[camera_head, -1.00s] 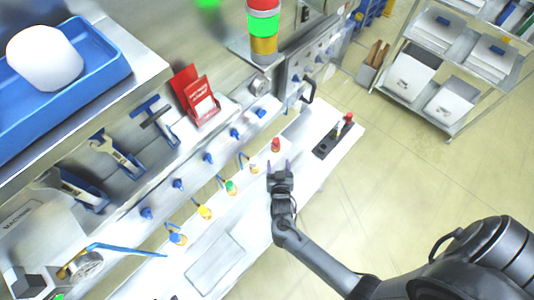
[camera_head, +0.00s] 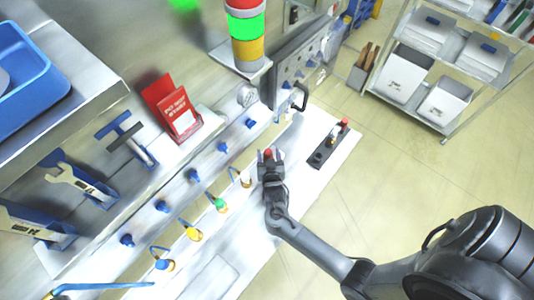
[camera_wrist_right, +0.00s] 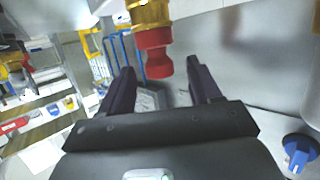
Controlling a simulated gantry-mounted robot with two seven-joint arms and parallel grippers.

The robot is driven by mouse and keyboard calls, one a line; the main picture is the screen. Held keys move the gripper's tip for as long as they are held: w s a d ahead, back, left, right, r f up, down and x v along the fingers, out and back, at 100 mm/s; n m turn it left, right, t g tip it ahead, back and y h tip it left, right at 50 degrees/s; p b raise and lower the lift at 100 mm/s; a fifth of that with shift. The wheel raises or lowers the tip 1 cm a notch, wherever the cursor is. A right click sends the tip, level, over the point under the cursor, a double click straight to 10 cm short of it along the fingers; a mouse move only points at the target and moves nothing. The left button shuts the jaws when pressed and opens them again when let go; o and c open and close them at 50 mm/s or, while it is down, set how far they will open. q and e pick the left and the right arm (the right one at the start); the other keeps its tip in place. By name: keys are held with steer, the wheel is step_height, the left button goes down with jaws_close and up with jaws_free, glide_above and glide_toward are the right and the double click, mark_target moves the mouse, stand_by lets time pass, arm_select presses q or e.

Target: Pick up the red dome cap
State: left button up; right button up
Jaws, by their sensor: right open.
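The red dome cap (camera_head: 268,154) shows at the tip of my right gripper (camera_head: 271,154) in the head view, partly hidden by it. In the right wrist view the red cap (camera_wrist_right: 155,55) sits on a brass-coloured fitting (camera_wrist_right: 149,13). The open fingers of my right gripper (camera_wrist_right: 160,75) point toward it, with the cap in the gap between their tips. I see no clear contact between the fingers and the cap. My left gripper is not in view.
A green cap (camera_head: 219,203) and yellow fittings (camera_head: 193,233) stand along the same bench. A black block (camera_head: 325,147) with a red-topped part lies to the right. A signal tower (camera_head: 246,35) and a red card holder (camera_head: 172,107) stand behind. A blue knob (camera_wrist_right: 299,150) shows in the wrist view.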

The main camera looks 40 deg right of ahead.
steer(key=shift+w+d+f, duration=0.3)
steer(key=shift+w+d, duration=0.15)
steer(key=shift+w, duration=0.05)
steer(key=shift+w+d, duration=0.15)
steer(key=shift+w, duration=0.25)
steer(key=shift+s, duration=0.15)
steer(key=shift+c, duration=0.3)
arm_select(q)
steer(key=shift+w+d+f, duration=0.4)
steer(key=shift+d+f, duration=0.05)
arm_select(e)
steer(key=c, duration=1)
steer(key=shift+r, duration=0.1)
